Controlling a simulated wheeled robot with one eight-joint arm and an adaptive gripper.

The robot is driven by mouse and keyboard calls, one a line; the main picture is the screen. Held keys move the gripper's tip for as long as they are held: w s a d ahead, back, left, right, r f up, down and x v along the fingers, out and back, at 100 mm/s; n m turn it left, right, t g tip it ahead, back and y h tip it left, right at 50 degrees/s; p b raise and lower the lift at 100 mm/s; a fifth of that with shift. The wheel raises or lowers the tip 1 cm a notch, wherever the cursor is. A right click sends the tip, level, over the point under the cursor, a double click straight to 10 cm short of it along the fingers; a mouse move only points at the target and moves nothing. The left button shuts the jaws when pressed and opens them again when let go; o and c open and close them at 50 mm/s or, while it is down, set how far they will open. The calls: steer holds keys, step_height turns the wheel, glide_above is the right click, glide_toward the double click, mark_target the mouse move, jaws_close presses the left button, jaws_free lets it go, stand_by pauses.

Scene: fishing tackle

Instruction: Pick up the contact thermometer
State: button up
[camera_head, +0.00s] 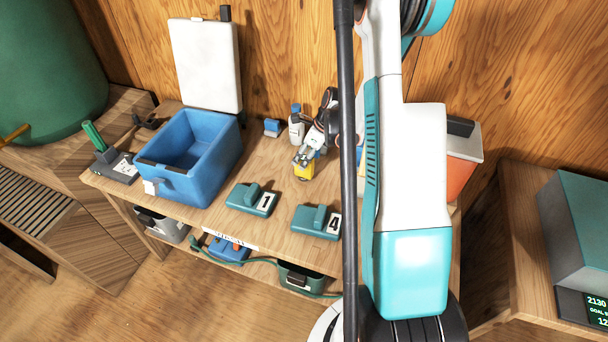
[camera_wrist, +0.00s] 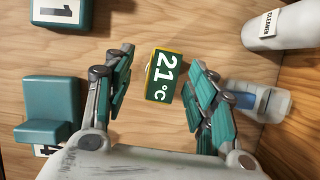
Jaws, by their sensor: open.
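The contact thermometer is a small yellow-edged block with a green face reading 21°C (camera_wrist: 163,76). In the wrist view it lies on the wooden bench top between my two fingers, with gaps on both sides. My gripper (camera_wrist: 165,80) is open and empty above it. In the head view my gripper (camera_head: 305,156) is over the yellow thermometer (camera_head: 304,173), covering part of it. Whether the fingertips are down beside it or still above it, I cannot tell.
Teal blocks labelled 1 (camera_head: 252,199) and 4 (camera_head: 317,222) stand in front. A cleaner bottle (camera_wrist: 285,25) and a pale blue clear object (camera_wrist: 262,101) are close by. A blue bin (camera_head: 190,157) stands left, and a white board (camera_head: 206,65) behind it. An orange container (camera_head: 461,170) is at right.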

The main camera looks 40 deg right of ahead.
steer(key=shift+d+b+x, duration=0.15)
steer(key=shift+b+x, duration=0.45)
steer(key=shift+x, duration=1.05)
steer(key=shift+d+b+x, duration=0.1)
steer(key=shift+b+x, duration=0.45)
steer(key=shift+x, duration=1.1)
jaws_close()
